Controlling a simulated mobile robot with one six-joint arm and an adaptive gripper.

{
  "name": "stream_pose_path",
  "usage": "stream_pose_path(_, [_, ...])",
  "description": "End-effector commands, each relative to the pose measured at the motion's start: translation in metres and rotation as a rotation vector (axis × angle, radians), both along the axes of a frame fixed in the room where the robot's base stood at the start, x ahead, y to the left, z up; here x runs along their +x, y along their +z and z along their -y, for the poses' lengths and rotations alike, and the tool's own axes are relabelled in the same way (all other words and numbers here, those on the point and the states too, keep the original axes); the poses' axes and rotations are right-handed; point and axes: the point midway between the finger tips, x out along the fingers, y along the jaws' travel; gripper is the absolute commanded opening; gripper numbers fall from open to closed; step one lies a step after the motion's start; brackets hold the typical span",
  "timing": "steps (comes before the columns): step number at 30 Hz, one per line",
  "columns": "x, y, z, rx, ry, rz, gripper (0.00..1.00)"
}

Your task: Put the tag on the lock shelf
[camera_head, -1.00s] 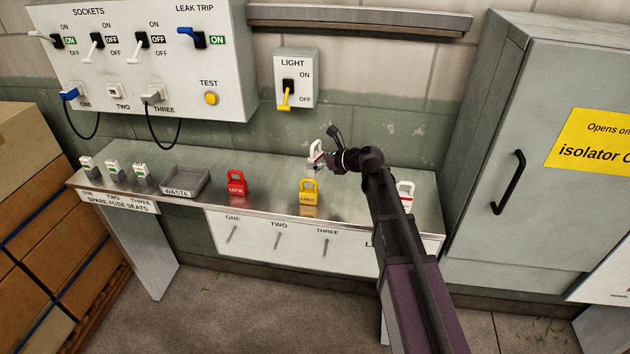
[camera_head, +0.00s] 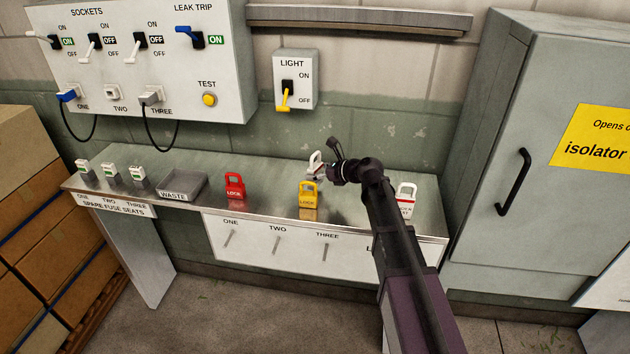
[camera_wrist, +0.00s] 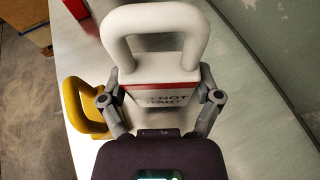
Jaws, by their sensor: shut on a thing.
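My gripper (camera_head: 329,173) is shut on a white padlock-shaped tag (camera_head: 315,163) with a red stripe. In the wrist view the tag (camera_wrist: 150,72) sits upright between my two fingers (camera_wrist: 160,100), its loop away from my palm, with lettering partly readable as "NOT START". The tag is over the back part of the steel shelf (camera_head: 270,180), behind the yellow lock; I cannot tell whether it touches the surface. A label starting with "L" on the shelf's front right is mostly hidden by my arm. A similar white tag (camera_head: 406,198) stands at the shelf's right end.
A yellow lock (camera_head: 308,200) and a red lock (camera_head: 235,188) stand on the shelf. A waste tray (camera_head: 184,185) and several fuses are farther left. The light switch box (camera_head: 296,80) is on the wall above. A grey cabinet (camera_head: 540,170) stands right.

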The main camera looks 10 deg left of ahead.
Motion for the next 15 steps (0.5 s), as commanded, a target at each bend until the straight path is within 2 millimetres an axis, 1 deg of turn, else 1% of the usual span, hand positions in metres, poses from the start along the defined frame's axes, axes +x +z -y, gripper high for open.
stream_pose_path(1, [0.000, -0.009, 0.000, 0.000, 0.000, 0.000, 0.30])
stream_pose_path(6, [0.000, -0.018, 0.000, 0.000, 0.000, 0.000, 0.30])
stream_pose_path(15, [0.000, -0.019, -0.001, 0.000, 0.001, 0.000, 0.30])
